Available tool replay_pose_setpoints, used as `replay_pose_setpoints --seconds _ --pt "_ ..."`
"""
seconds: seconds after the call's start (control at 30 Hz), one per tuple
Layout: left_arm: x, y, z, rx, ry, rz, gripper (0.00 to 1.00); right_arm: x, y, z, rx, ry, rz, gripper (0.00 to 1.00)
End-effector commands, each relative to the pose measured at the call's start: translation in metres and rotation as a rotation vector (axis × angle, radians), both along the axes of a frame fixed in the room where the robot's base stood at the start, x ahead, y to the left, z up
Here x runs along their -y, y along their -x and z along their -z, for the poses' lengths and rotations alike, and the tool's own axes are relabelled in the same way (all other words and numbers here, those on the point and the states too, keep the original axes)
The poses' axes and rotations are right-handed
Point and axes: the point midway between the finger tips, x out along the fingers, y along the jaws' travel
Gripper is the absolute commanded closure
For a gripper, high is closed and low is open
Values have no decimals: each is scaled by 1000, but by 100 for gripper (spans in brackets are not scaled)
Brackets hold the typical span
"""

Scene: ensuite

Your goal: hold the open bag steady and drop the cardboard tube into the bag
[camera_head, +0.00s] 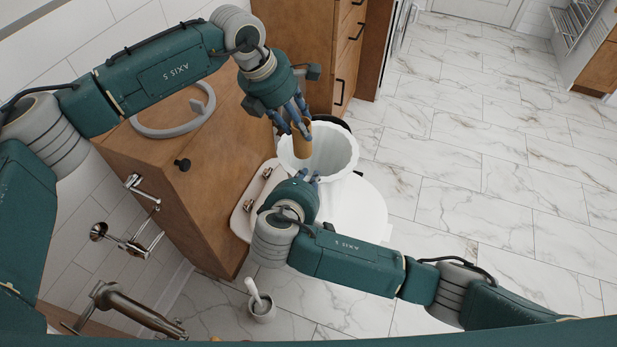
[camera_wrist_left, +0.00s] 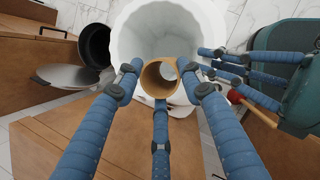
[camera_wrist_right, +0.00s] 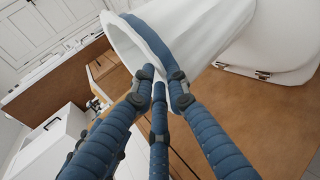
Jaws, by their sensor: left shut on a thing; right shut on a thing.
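The cardboard tube (camera_head: 302,146) is a short brown hollow cylinder; its round end faces me in the left wrist view (camera_wrist_left: 146,82). My left gripper (camera_head: 294,120) is shut on it and holds it roughly upright over the near left side of the bag's mouth. The open bag (camera_head: 334,150) is white with a wide wavy rim, and fills the top of the left wrist view (camera_wrist_left: 165,28). My right gripper (camera_head: 308,178) is shut on the bag's near rim; its fingers pinch the edge in the right wrist view (camera_wrist_right: 160,80). How low the tube's bottom end reaches is hidden.
A white toilet (camera_head: 360,208) stands close to the bag. A wooden cabinet (camera_head: 205,190) is on the left, with wooden drawers (camera_head: 346,55) behind. A black open bin (camera_wrist_left: 96,46) shows in the left wrist view. A brush holder (camera_head: 262,308) stands in front. The marble floor at right is clear.

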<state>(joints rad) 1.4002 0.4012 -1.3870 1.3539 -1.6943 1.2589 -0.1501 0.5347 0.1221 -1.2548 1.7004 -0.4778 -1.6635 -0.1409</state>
Motion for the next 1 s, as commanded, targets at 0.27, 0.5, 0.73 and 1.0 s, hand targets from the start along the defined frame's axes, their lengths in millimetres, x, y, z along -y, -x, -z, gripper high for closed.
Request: replay_pose_setpoints --seconds 0.27,0.5,0.73,1.0 --pt "24 -25 0 -2 -2 -264 72 1 3 6 -13 4 0 100" --pt "25 -27 17 -5 -2 -293 72 1 3 6 -14 5 0 100" --pt "25 -27 44 -5 -2 -291 72 1 3 7 -14 5 1 100" --pt "25 -27 59 -4 0 -291 72 1 3 7 -14 5 1 100"
